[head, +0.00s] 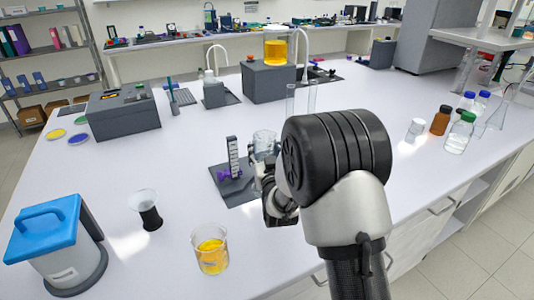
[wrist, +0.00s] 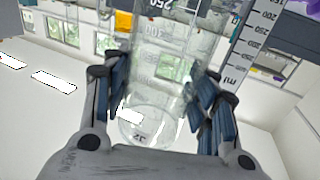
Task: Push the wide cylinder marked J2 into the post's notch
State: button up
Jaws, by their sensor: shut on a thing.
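The wide clear cylinder (wrist: 160,62) stands between the fingers of my gripper (wrist: 160,100) in the wrist view, with graduations and a mark like J2 near its round end. My gripper is shut on it. In the head view the cylinder (head: 265,140) shows above my gripper (head: 264,178), just right of the post. The post (head: 233,157) has a white scale strip and purple parts, and rises from a dark base plate (head: 243,193). In the wrist view the post's scale (wrist: 246,45) is right of the cylinder. The notch is not clearly visible, and my arm hides part of the base.
Two slim glass tubes (head: 312,96) stand behind my arm. A beaker of yellow liquid (head: 210,252), a black-based funnel-like vessel (head: 147,212) and a blue-lidded device (head: 55,245) are at front left. Bottles (head: 461,131) stand at right. The bench left of the post is clear.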

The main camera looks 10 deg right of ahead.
jog(key=shift+w+a, duration=0.1)
jog(key=shift+w, duration=0.25)
dwell(0.3)
jog(key=shift+w+a, duration=0.15)
jog(key=shift+w, duration=0.25)
jog(key=o, duration=1.4)
jog(key=shift+c, duration=0.2)
